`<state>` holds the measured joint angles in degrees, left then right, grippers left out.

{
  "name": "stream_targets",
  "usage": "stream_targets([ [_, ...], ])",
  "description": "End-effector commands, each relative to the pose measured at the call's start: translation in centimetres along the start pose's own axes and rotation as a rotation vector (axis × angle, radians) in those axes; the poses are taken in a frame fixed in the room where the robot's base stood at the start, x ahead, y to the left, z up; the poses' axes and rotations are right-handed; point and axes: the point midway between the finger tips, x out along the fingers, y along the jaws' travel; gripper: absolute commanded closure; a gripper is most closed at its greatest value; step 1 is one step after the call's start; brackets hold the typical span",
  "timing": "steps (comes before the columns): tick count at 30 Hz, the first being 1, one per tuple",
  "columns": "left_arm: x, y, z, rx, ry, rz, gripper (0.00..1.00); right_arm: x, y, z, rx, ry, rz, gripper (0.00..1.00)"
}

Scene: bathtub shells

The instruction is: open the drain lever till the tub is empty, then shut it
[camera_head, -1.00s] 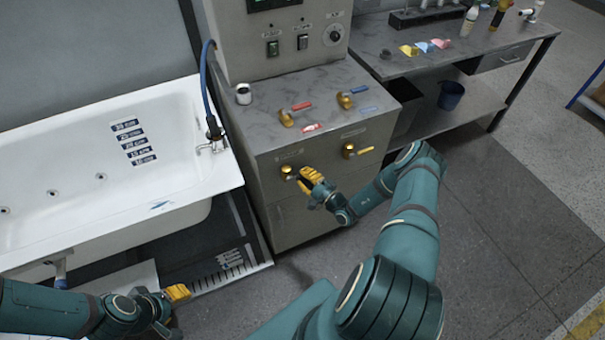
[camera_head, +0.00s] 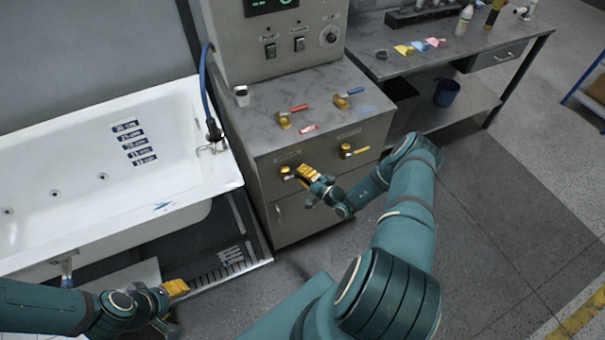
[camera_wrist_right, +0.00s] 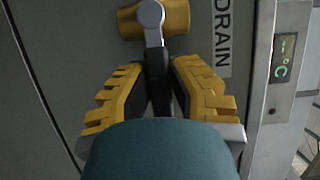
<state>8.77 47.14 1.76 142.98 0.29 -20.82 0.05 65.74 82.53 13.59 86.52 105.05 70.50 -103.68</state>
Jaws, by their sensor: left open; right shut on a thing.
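The drain lever's brass valve (camera_head: 287,172) is on the front of the grey cabinet, at its left. My right gripper (camera_head: 304,174) reaches it from the right. In the right wrist view, the black lever handle (camera_wrist_right: 157,82) runs from the brass valve (camera_wrist_right: 178,16) down between the yellow fingers of my right gripper (camera_wrist_right: 160,75), which are shut on it. A DRAIN label (camera_wrist_right: 222,38) is beside the valve. The white tub (camera_head: 60,135) is at the left with depth marks on its inner wall; I cannot make out any water. My left gripper (camera_head: 178,288) is open and empty below the tub's front.
Another brass valve with a yellow handle (camera_head: 352,151) is to the right on the cabinet front. A workbench (camera_head: 450,50) stands behind right. Open floor lies at right.

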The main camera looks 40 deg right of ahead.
Motion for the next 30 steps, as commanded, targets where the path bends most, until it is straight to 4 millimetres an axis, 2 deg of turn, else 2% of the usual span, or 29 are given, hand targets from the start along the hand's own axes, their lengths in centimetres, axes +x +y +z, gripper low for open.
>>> stream_targets([
  [1, 0.0, 0.0, 0.0, 0.0, 0.0, 0.0, 0.53, 0.2, -0.3, -0.1, -0.003, 0.001, -0.008, 1.0],
  [2, 0.0, 0.0, 0.0, 0.0, 0.0, 0.0, 0.53, 0.2, -0.3, -0.1, -0.003, 0.001, -0.008, 0.72],
  [3, 0.0, 0.0, 0.0, 0.0, 0.0, 0.0, 0.53, 0.2, -0.3, -0.1, -0.002, 0.001, -0.008, 0.58],
  [4, 0.0, 0.0, 0.0, 0.0, 0.0, 0.0, 0.53, 0.2, -0.3, -0.1, -0.002, 0.0, -0.007, 0.5],
  [13, 0.0, 0.0, 0.0, 0.0, 0.001, 0.0, 0.53, 0.0, -0.1, 0.0, 0.0, 0.0, -0.003, 0.5],
  [17, 0.0, 0.0, 0.0, 0.0, 0.001, 0.0, 0.53, -0.8, -0.1, -0.1, 0.0, 0.0, -0.001, 0.5],
  [20, 0.0, 0.0, 0.0, 0.0, 0.001, 0.0, 0.53, -2.2, 0.0, -0.1, 0.0, 0.002, 0.0, 0.5],
  [30, 0.0, 0.0, 0.0, 0.0, 0.001, 0.0, 0.53, -8.9, -0.1, -0.1, 0.0, 0.001, -0.002, 0.5],
])
